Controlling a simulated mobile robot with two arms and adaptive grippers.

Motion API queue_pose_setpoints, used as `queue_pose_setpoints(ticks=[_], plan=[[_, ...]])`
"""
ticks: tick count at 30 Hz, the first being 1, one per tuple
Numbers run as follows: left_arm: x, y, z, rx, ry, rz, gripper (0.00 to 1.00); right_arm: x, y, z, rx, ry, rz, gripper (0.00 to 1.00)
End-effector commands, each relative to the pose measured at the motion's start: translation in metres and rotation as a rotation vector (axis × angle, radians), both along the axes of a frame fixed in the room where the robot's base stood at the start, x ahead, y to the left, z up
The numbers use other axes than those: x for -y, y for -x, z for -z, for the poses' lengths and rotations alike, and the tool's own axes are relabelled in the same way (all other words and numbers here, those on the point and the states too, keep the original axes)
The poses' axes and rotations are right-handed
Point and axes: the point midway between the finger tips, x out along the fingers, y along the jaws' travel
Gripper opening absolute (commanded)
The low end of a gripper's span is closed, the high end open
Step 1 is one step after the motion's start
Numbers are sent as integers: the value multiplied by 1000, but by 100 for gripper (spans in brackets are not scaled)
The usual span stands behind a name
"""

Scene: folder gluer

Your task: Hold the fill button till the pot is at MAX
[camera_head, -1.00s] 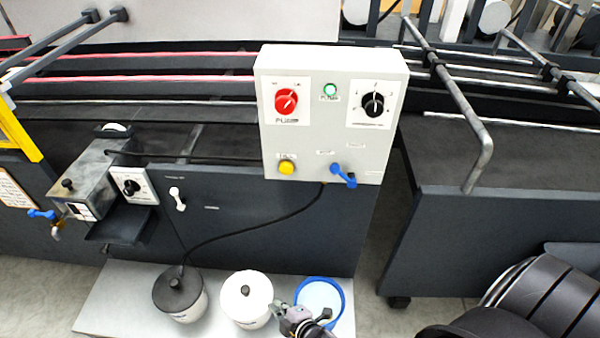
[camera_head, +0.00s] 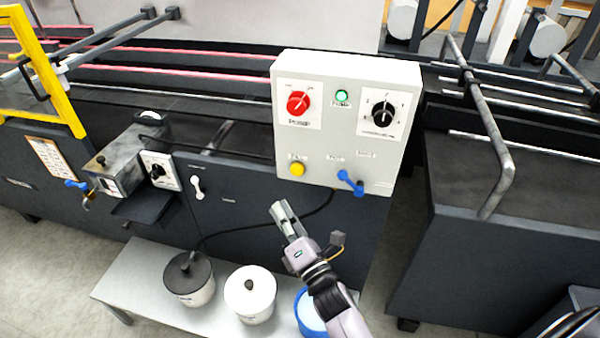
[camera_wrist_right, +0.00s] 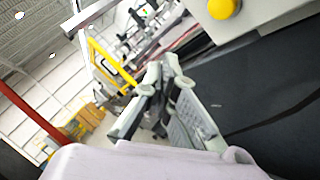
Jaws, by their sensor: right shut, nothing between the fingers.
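The yellow fill button (camera_head: 297,169) is at the lower left of the pale control box (camera_head: 345,140). It also shows at the top of the right wrist view (camera_wrist_right: 222,8). My right gripper (camera_head: 281,209) is shut and empty, below the button and apart from it. In the right wrist view its fingers (camera_wrist_right: 157,75) are together. The glue pot (camera_head: 150,178) appears to be the metal box on the machine at left; its level is too small to read. My left gripper is not in view.
The box carries a red knob (camera_head: 298,103), a lit green lamp (camera_head: 341,97), a black dial (camera_head: 382,113) and a blue lever (camera_head: 350,183). Below, a dark-lidded container (camera_head: 188,272), a white-lidded one (camera_head: 250,287) and a blue-rimmed bucket (camera_head: 304,318) stand on a low platform (camera_head: 120,285).

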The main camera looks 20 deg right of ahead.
Motion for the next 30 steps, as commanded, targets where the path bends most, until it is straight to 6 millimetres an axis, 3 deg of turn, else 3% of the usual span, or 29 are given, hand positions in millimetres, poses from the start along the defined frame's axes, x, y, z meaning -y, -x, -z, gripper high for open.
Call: queue_pose_setpoints(ticks=[11,30], plan=[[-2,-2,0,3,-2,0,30,3,-5,0,0,0,-1,0],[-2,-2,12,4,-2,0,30,46,-68,2,-2,-2,-1,0]])
